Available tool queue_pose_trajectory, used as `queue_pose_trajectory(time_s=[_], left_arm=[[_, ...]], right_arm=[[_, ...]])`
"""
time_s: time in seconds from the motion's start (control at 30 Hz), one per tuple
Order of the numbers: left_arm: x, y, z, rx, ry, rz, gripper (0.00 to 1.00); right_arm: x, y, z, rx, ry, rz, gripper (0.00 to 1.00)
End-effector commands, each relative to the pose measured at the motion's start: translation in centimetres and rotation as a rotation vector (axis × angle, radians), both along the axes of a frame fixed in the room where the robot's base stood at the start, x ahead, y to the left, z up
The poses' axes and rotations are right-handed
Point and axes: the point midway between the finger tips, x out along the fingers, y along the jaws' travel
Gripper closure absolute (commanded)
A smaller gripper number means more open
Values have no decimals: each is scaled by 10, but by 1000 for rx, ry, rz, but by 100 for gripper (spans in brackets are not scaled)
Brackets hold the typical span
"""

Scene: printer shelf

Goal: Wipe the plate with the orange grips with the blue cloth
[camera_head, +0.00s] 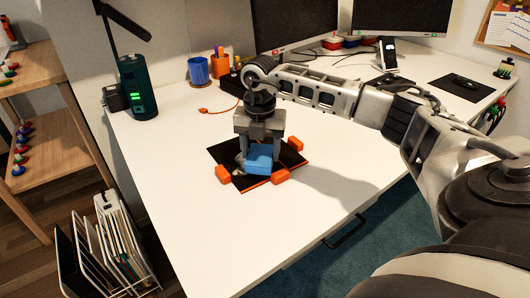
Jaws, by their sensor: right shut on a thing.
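The black plate (236,158) with orange grips at its corners lies on the white table. Its orange grips show at the left corner (222,174), the right corner (296,144) and the near edge (280,176). The blue cloth (260,158) is a folded block over the middle of the plate. My right gripper (259,150) points down, shut on the blue cloth. Whether the cloth touches the plate is hard to tell. The gripper and cloth hide part of the plate. My left gripper is not in view.
A dark green cylinder (138,86) with green lights stands at the back left. A blue cup (199,70) and orange containers (219,65) stand behind the plate. Monitors (294,22) are at the back. The table's front left (215,235) is clear.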

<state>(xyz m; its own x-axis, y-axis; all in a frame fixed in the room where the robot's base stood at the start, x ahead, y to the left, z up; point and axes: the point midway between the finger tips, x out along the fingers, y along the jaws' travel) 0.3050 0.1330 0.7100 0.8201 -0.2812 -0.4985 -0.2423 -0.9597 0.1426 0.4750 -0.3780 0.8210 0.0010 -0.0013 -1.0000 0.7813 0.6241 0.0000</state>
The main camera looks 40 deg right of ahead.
Motion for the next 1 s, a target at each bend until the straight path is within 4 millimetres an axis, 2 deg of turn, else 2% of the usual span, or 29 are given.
queue_pose_trajectory(time_s=[0.17,0.43,0.67,1.0], left_arm=[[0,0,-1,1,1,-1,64],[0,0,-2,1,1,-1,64],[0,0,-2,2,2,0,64],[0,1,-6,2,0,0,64]], right_arm=[[7,-1,-2,-2,-1,-1,60],[29,-4,-3,-2,-1,-1,60],[37,-5,-3,-2,0,0,60],[64,-9,-3,-1,-2,-1,60]])
